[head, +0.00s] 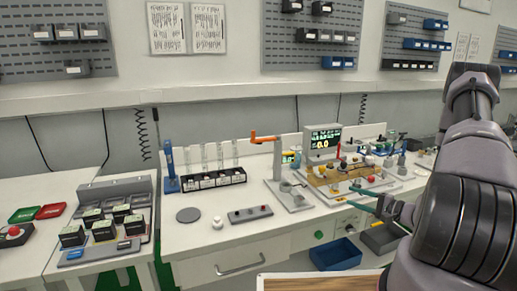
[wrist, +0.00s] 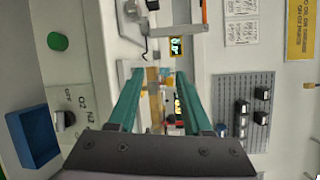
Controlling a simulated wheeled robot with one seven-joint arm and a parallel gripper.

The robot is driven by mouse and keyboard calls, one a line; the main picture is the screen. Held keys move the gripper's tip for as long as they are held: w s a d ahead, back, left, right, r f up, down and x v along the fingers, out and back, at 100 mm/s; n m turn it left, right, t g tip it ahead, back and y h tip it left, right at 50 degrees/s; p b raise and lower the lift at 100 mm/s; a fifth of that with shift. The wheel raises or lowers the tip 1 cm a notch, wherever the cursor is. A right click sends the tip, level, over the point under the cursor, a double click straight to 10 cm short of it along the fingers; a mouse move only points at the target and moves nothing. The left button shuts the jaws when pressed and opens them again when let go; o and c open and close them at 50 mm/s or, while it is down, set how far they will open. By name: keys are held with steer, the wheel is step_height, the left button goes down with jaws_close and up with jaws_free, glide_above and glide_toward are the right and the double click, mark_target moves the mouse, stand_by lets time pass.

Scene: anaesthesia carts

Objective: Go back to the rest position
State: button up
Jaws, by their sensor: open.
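My gripper (head: 364,197) is at the right in the head view, in front of the bench's right part, with my arm reaching in from the right edge. In the wrist view its two teal fingers (wrist: 160,78) stand apart, with nothing held between them. The wrist picture is turned on its side. Behind the fingers it shows part of the wooden board (wrist: 154,105) with small parts on it. That board (head: 345,180) also shows in the head view, beyond my gripper. How far the fingers are from the board I cannot tell.
A stand with an orange arm (head: 266,139) and a display (head: 322,142) rise from the bench. A rack of glass tubes (head: 213,180) stands to their left. A blue bin (head: 335,254) is below the bench front.

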steer(key=s+a+r+n+g, duration=0.4)
steer(key=a+r+g, duration=0.2)
steer(key=r, duration=0.5)
steer(key=s+a+r+n+g, duration=0.4)
steer(key=a+r+g, duration=0.15)
steer(key=r, duration=0.45)
steer(key=s+d+r+t+h, duration=0.1)
steer(key=s+r+t+h, duration=0.5)
steer(key=s+r+h, duration=0.3)
steer(key=s+r, duration=0.4)
steer(key=r, duration=0.4)
steer(key=shift+s+d+r+h, duration=0.25)
steer(key=shift+s+r+h, duration=0.05)
steer(key=shift+s+r, duration=0.1)
steer(key=shift+c, duration=0.3)
